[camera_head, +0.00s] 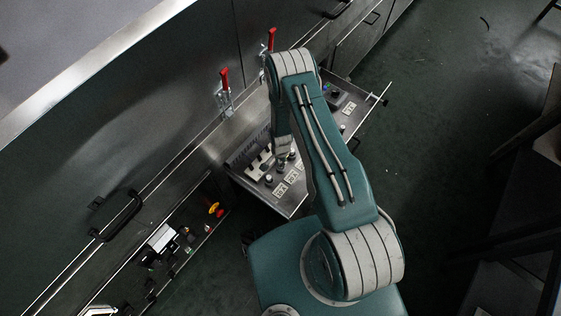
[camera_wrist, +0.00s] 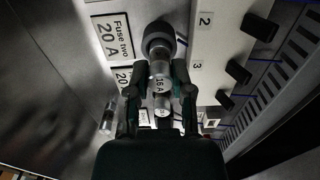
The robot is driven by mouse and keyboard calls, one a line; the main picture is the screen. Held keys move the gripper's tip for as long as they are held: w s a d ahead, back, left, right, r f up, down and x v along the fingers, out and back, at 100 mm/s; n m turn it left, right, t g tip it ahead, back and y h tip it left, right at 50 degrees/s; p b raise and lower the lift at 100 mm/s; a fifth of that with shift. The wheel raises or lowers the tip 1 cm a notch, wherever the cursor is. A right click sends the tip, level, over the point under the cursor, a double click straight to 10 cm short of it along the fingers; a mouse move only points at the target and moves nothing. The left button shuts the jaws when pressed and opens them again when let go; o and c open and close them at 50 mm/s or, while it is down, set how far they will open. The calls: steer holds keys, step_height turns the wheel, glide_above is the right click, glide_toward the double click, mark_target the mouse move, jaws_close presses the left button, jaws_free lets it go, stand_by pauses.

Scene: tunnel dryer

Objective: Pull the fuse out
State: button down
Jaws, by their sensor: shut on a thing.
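In the wrist view, my gripper (camera_wrist: 158,74) is shut on a pale cylindrical fuse (camera_wrist: 160,86) marked "16 A", with one finger on each side. The fuse lines up with a dark round socket (camera_wrist: 158,38) in the panel; I cannot tell whether its far end is inside. A label reading "Fuse two 20 A" (camera_wrist: 113,36) is at upper left. A clear cylinder (camera_wrist: 108,119) shows left of my fingers. In the head view, my gripper (camera_head: 283,158) reaches down to the pulled-out control panel (camera_head: 290,207), and my arm hides part of it.
Black switches (camera_wrist: 259,27) numbered 2 and 3 line the panel's right side in the wrist view. Two red-handled clamps (camera_head: 225,80) stand behind the panel in the head view. An open compartment (camera_head: 180,237) with parts lies at lower left. The floor at right is partly clear.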

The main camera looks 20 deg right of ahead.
steer(key=shift+r, duration=0.9)
steer(key=shift+r, duration=1.8)
steer(key=shift+w+r, duration=0.1)
